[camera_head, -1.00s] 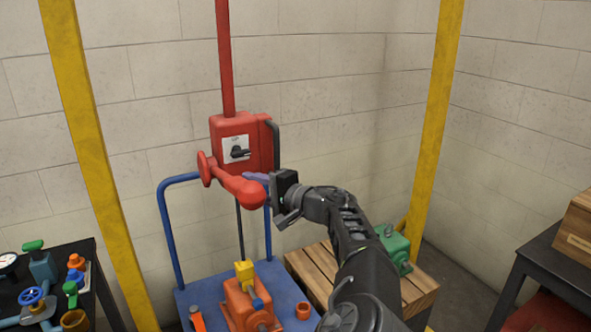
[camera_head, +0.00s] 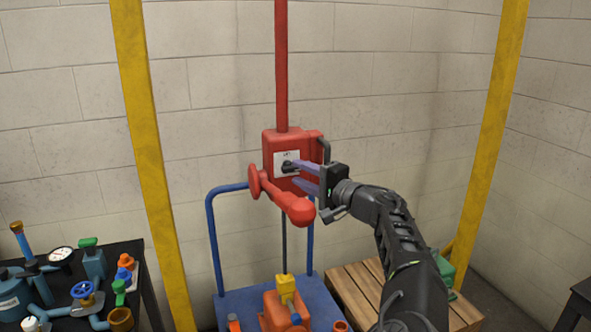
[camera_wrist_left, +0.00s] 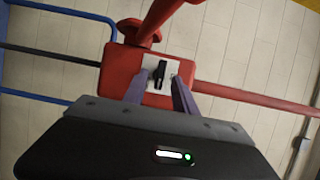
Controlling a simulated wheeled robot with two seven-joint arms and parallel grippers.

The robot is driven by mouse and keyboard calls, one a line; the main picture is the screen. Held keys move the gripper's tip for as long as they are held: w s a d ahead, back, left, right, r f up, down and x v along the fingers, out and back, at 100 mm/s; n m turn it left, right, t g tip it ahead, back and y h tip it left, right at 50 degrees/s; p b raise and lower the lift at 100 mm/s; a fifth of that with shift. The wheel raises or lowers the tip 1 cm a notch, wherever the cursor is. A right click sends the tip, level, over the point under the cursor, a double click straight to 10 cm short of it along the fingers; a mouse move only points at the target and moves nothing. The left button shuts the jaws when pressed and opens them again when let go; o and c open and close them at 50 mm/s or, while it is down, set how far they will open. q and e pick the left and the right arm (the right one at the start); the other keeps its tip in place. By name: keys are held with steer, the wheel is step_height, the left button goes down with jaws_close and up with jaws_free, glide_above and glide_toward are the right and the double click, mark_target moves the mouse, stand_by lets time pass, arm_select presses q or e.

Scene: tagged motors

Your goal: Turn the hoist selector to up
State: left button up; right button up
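The hoist selector (camera_head: 288,167) is a small black knob on a white plate on the front of a red hoist box (camera_head: 272,146). The plate's marks are too small to read. My left gripper (camera_head: 301,174) is in front of the box, its two purple fingers open and pointing at the plate. In the left wrist view the selector (camera_wrist_left: 160,72) shows between the fingers of the left gripper (camera_wrist_left: 158,82), with a gap on both sides. I cannot tell how close the tips are to the plate. My right gripper is not in view.
A red arm with a rounded end (camera_head: 297,208) juts from the box just below the fingers. Yellow posts (camera_head: 150,160) flank the box. A dark table (camera_head: 128,256) with fittings is at left, a wooden crate (camera_head: 352,290) at right.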

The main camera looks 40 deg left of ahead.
mark_target(290, 168)
arm_select(q)
steer(key=shift+x, duration=1.3)
jaws_close()
